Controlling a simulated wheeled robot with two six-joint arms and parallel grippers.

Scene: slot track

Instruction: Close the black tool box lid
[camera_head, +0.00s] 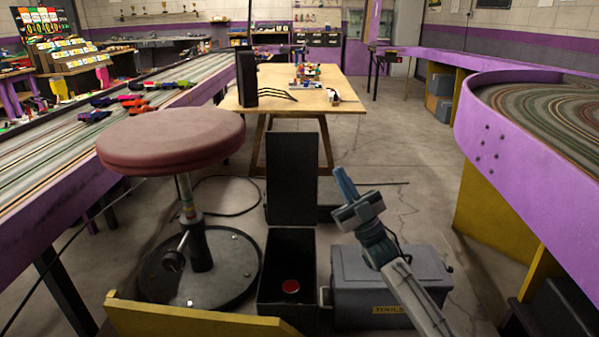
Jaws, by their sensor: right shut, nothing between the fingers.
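The black tool box (257,283) stands on the floor in the lower middle. Its lid (292,178) is open and stands upright at the back of the box. A round red object (290,286) lies inside the box. My right gripper (345,182) is shut and empty, to the right of the raised lid and above a grey tool box. A clear gap shows in the picture between the gripper and the lid. My left gripper is not in view.
The grey tool box (390,285) stands right beside the black one. A stool with a red seat (172,142) stands at the left. A wooden table (335,88) is behind. Purple-sided slot tracks flank both sides. A yellow board (185,322) crosses the lower left foreground.

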